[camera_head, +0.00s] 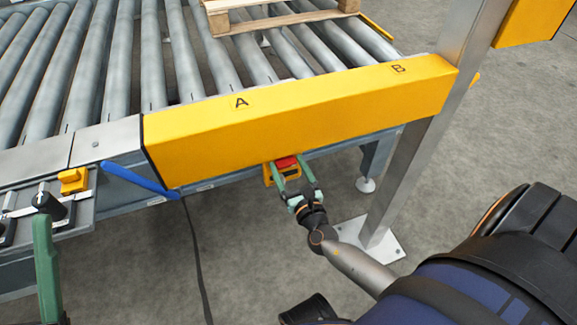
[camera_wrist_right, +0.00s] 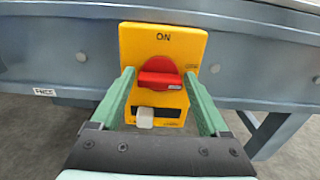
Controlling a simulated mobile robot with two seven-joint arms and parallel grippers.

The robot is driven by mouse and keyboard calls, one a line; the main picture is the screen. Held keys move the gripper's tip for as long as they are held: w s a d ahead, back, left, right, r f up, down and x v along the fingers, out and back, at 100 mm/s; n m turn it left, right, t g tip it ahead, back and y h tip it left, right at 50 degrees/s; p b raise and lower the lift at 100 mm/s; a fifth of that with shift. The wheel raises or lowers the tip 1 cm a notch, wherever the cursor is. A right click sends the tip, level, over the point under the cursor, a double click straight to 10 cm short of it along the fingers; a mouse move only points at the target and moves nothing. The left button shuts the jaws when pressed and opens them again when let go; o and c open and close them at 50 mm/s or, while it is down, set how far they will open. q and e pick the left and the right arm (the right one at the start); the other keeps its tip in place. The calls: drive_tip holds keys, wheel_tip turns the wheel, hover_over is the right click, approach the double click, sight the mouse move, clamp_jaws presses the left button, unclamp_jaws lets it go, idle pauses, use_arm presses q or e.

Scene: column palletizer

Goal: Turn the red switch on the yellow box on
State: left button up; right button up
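The yellow box (camera_wrist_right: 163,45) is mounted on the conveyor's side and carries the word ON near its top. Its red switch (camera_wrist_right: 160,79) lies horizontally across the middle. In the head view the red switch (camera_head: 287,161) and the yellow box (camera_head: 268,174) show below the yellow beam, partly hidden by my gripper. My right gripper (camera_wrist_right: 160,76) is open, with one green finger on each side of the switch and a gap to it on both sides. It also shows in the head view (camera_head: 289,166). One green finger of my left gripper (camera_head: 44,255) shows at the lower left.
A yellow beam (camera_head: 300,112) marked A and B runs above the box. A steel post (camera_head: 420,150) stands to the right. A blue handle (camera_head: 138,180), black knob (camera_head: 50,204) and orange part (camera_head: 74,180) are on the left. A pallet (camera_head: 280,18) rests on the rollers.

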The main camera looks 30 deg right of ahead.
drive_tip(key=c, duration=1)
